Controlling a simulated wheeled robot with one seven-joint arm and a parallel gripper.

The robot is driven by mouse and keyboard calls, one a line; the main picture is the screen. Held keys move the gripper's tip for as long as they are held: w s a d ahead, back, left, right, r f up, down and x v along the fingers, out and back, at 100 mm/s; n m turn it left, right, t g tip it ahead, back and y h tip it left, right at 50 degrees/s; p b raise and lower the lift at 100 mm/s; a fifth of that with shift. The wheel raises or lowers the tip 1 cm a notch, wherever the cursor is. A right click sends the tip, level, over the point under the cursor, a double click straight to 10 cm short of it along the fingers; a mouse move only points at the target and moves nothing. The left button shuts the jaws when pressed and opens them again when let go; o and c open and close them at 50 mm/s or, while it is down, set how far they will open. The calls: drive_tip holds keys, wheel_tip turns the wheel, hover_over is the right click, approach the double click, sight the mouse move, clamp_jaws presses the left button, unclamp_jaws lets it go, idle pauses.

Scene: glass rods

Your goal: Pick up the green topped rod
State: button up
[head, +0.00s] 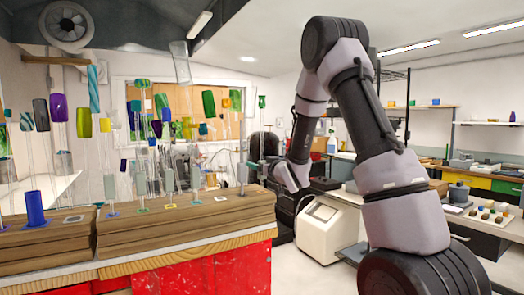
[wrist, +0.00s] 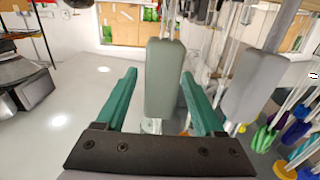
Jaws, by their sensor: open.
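A clear rod with a small green top (head: 262,102) stands upright near the right end of the wooden block row in the head view. My gripper (head: 262,167) is low at that end, close to this rod and beside a grey block on another rod (head: 242,173). In the wrist view my gripper (wrist: 158,76) is open, its green fingers spread on either side of a grey-green block (wrist: 164,85) on a clear rod. I cannot tell whether they touch it. The top of that rod is out of the wrist view, so its colour is hidden there.
A second grey block (wrist: 252,88) on a rod stands close right of my fingers. Several coloured glass rods crowd the wooden base (head: 185,222) on the left, including a blue-based one (head: 34,208).

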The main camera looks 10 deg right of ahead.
drive_tip(key=shift+w+a, duration=0.15)
drive_tip(key=shift+w, duration=0.4)
clamp_jaws()
drive_tip(key=shift+r, duration=0.1)
